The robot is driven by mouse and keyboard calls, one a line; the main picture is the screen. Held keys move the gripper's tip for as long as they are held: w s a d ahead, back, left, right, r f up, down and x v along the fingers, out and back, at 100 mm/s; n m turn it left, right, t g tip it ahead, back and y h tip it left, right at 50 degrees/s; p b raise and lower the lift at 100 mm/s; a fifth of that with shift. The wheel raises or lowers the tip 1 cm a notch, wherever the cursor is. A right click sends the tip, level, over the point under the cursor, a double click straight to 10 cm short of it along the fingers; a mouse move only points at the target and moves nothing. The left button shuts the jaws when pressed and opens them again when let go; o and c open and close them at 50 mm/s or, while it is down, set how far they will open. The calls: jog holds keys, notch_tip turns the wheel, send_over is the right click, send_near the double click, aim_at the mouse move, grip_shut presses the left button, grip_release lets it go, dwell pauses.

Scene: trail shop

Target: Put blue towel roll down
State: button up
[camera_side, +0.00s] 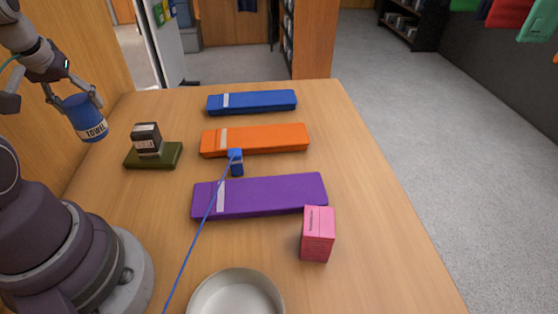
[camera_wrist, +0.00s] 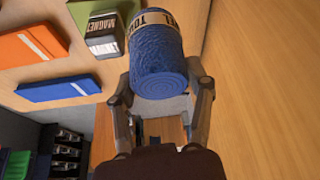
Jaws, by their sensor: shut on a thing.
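The blue towel roll (camera_side: 85,118) has a pale label reading TOWEL and hangs in my gripper (camera_side: 82,99) at the left of the side view, tilted slightly, held above the table's far left part. In the wrist view the blue roll (camera_wrist: 157,62) fills the middle between the two fingers of my gripper (camera_wrist: 160,88), with its round end facing the camera. The fingers press on its two sides. No surface touches the roll's lower end in the side view.
The table (camera_side: 280,264) holds a blue pad (camera_side: 260,101), an orange pad (camera_side: 265,139), a purple pad (camera_side: 270,194), a pink box (camera_side: 318,236), a white bowl (camera_side: 235,295), a small blue corded object (camera_side: 237,168), and a black box (camera_side: 146,138) on an olive pad (camera_side: 170,157). The right side is clear.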

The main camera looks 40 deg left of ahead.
jog(key=r, duration=0.3)
jog(key=w+r, duration=0.1)
jog(key=r, duration=0.1)
jog(key=shift+d+r, duration=0.15)
jog(key=w+d+r+m+t+h, duration=0.15)
jog(key=w+d+m+h, duration=0.25)
jog(key=w+d+m, duration=1.1)
jog(key=w+d+h, duration=0.2)
jog(key=w+d, duration=0.1)
jog(key=d, duration=1.1)
jog(key=s+d+f+m+g+h, duration=0.15)
jog(key=s+d+m, duration=0.4)
jog(key=d, duration=0.65)
jog(key=s+d+m+g+h, duration=0.15)
jog(key=s+d+m, duration=0.4)
jog(key=d, duration=0.55)
jog(key=shift+y, duration=0.4)
notch_tip(320, 180, down, 15)
jog(key=shift+s+f, duration=0.1)
jog(key=shift+f, duration=0.15)
